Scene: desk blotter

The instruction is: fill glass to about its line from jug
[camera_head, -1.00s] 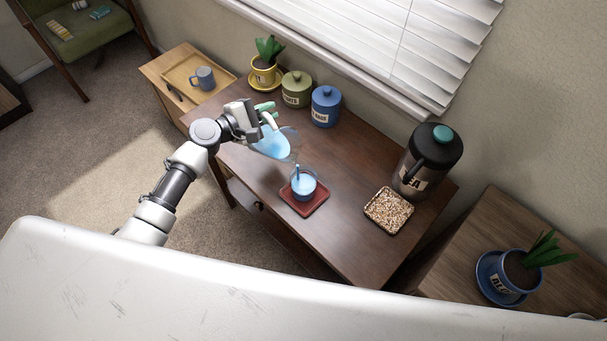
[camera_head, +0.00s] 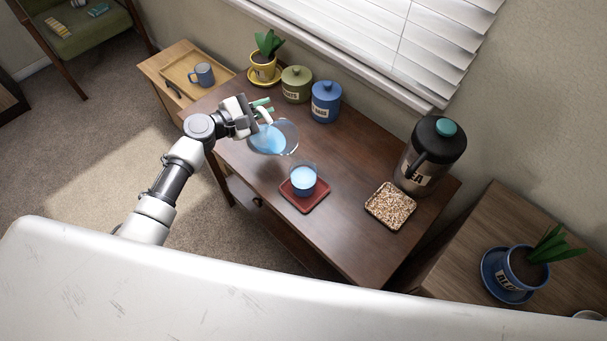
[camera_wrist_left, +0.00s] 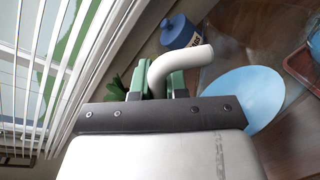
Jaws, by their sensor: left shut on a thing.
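The clear jug (camera_head: 274,138) holds blue liquid and is tilted above the desk, its mouth toward the glass. My left gripper (camera_head: 264,108) is shut on its white handle, which shows in the left wrist view (camera_wrist_left: 190,62) between the green fingertips. The jug's blue liquid (camera_wrist_left: 245,95) also shows there. The glass (camera_head: 303,181) stands upright on a dark red square coaster (camera_head: 304,203), below and right of the jug. It holds blue liquid with some clear wall above it. I cannot make out its line. No stream shows between jug and glass. My right gripper is not in view.
A blue canister (camera_head: 326,102), a green canister (camera_head: 296,85) and a potted plant (camera_head: 265,66) line the back. The desk's middle is clear.

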